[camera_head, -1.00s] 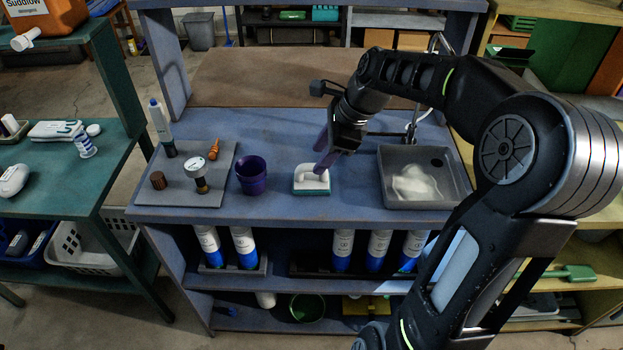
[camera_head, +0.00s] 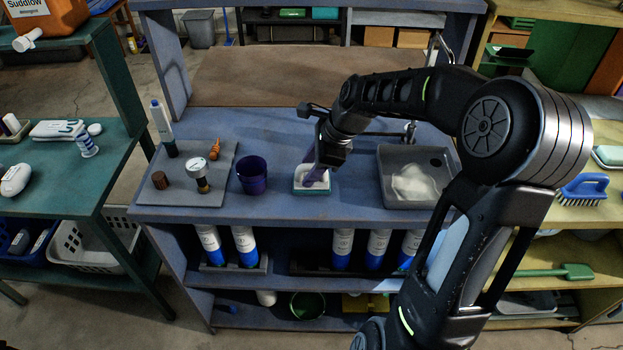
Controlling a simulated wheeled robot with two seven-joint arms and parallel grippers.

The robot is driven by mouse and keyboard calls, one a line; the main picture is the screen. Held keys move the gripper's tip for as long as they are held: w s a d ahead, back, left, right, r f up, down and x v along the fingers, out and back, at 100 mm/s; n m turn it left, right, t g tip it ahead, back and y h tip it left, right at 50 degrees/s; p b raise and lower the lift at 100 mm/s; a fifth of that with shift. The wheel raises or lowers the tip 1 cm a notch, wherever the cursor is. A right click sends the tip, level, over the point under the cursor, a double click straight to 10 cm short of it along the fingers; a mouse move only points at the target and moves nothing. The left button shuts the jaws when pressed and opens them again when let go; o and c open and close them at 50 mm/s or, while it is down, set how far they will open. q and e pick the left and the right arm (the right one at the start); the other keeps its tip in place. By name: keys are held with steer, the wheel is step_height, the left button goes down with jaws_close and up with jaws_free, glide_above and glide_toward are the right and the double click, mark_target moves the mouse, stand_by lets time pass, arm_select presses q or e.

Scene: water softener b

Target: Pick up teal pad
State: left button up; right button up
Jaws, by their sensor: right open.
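The teal pad (camera_head: 312,191) lies on the blue bench top, between the purple cup and the grey basin. It has a white upper body with a handle and a teal underside. My left gripper is not in view.
A purple cup (camera_head: 252,175) stands close on the left. A grey basin (camera_head: 390,200) with a tap is on the right. A grey mat (camera_head: 178,199) at the left bears a gauge, a brown cap and an orange fitting. Bottles stand on the shelf below.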

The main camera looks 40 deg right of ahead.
stand_by(0.4)
jaws_close()
stand_by(0.4)
